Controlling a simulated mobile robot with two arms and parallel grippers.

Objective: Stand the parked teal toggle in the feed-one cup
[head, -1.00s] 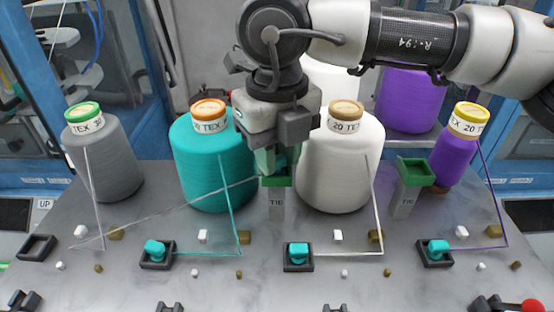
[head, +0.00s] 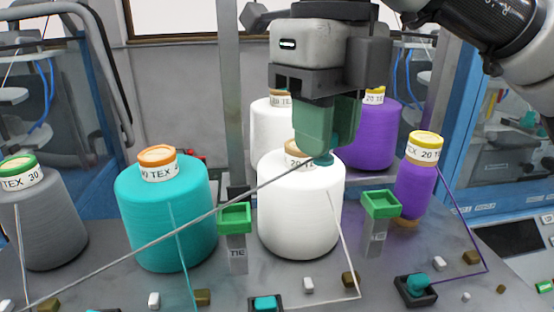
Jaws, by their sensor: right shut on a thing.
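My right gripper (head: 325,140) points down at the middle of the head view, above the front white cone. It is shut on a teal toggle (head: 323,158), whose lower end shows below the green fingers. A pale grey thread (head: 165,241) runs taut from the toggle down to the lower left. The green-topped post marked T1E (head: 235,217), below and left of the gripper, looks empty. The empty black cup at far left is outside the current view, and I cannot read which cup is feed one. My left gripper is not in view.
Yarn cones stand behind: grey (head: 40,225), teal (head: 165,220), white (head: 300,215) and purple (head: 414,190). A second green-topped post (head: 381,205) stands right. Black cups at the front hold teal toggles (head: 265,303) (head: 418,284). Small white and brown blocks lie between.

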